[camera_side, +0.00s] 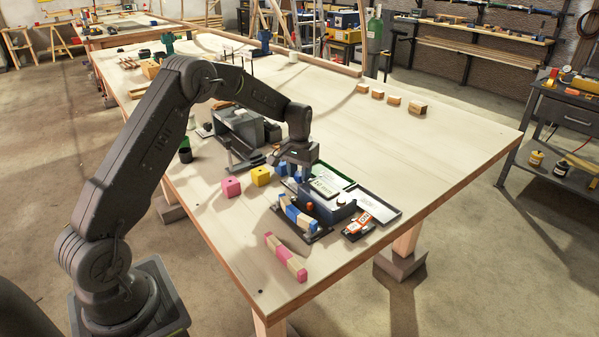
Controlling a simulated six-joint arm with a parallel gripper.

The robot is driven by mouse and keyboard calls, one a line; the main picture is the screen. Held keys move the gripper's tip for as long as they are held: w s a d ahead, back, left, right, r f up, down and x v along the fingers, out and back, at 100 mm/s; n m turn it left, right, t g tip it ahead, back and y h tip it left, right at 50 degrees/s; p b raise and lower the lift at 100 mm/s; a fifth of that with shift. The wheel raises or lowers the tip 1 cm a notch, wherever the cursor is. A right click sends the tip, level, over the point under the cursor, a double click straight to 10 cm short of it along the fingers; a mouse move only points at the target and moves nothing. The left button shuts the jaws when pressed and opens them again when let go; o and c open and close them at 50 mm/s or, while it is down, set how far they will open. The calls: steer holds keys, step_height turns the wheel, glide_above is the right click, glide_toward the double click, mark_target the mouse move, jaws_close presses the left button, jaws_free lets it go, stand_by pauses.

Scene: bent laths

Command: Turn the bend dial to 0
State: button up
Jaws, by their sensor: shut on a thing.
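The bending machine (334,209) is a dark grey-blue box with a light panel and small orange knobs, towards the near right of the table. I cannot make out which part is the bend dial or its setting. My gripper (296,172) points down at the machine's back left, shut on a blue block (282,169); the fingers are small and partly hidden. A bent wooden lath with blue bands (297,214) lies in a dark holder in front of the machine. A lath with pink bands (285,257) lies on the bare table closer to the front.
A pink block (231,187) and a yellow block (261,176) stand left of my gripper. A grey machine (238,126) stands behind them. Orange-and-white cards (357,226) and a grey tray (371,208) lie at the right. Small wooden blocks (393,100) line the far side. The table's middle right is clear.

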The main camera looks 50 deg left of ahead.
mark_target(299, 173)
steer(key=o, duration=0.9)
step_height(299, 173, up, 14)
steer(key=shift+f, duration=0.1)
stand_by(0.3)
